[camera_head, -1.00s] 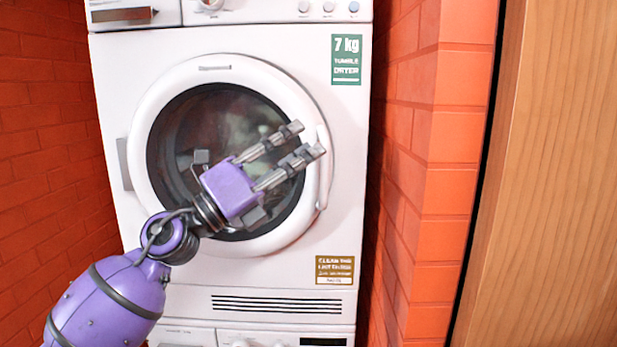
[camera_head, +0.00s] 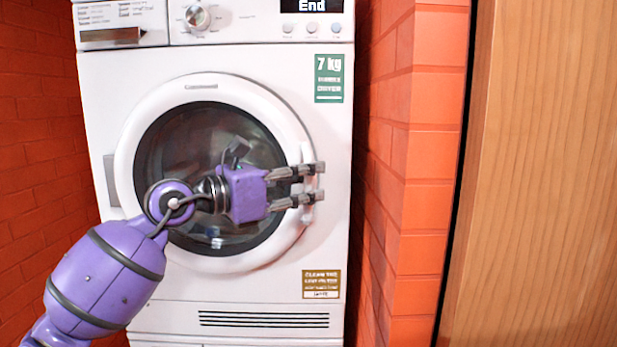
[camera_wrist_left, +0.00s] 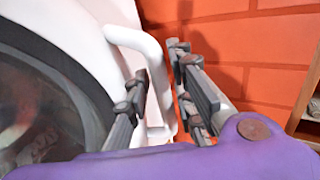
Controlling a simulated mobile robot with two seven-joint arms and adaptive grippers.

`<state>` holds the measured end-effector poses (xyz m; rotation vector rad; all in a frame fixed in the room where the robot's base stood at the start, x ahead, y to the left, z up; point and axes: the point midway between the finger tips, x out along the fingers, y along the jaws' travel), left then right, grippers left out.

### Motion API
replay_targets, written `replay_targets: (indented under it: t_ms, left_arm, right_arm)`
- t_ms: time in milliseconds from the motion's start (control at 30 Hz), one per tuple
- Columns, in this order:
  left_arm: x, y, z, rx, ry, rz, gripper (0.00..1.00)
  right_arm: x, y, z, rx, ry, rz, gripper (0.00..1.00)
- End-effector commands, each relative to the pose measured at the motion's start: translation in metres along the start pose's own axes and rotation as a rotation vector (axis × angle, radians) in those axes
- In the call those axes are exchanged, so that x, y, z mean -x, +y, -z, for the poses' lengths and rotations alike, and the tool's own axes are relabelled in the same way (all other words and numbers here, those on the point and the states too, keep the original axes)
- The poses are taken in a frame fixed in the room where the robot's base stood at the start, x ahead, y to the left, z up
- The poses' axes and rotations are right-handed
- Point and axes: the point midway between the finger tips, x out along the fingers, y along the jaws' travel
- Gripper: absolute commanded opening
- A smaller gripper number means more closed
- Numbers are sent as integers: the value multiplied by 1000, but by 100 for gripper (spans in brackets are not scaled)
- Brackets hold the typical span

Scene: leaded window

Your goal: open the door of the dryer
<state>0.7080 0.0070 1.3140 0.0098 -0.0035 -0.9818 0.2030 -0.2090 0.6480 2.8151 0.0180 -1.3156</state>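The dryer (camera_head: 88,200) is white, and its round door (camera_head: 131,238) with dark glass is shut. A white upright handle (camera_head: 308,184) sits on the door's right rim. My left gripper (camera_head: 318,182) lies across the glass, pointing right, with its fingers at the handle. In the left wrist view, the handle (camera_wrist_left: 154,85) stands between the fingers of my left gripper (camera_wrist_left: 158,78). The fingers are apart, with a gap visible beside the handle, so the gripper looks open around it. I cannot tell whether any finger touches it. My right gripper is not in view.
A red brick wall (camera_head: 440,170) stands close on the dryer's right, with a wooden panel (camera_head: 550,180) farther right. Another brick wall (camera_head: 35,160) is on the left. The dryer's display (camera_head: 312,6) reads "End". The space before the door's right side looks clear.

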Motion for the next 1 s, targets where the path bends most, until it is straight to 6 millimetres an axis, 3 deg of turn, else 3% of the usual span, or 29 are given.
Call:
replay_targets:
  t_ms: [367,567,1000]
  left_arm:
    - [-9,0,0,1,-1,0,22]
    - [-9,0,0,1,-1,0,0]
    - [-4,-4,1,2,0,12,0]
  right_arm:
    - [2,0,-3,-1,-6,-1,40]
    - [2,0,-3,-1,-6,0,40]
    - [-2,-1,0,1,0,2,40]
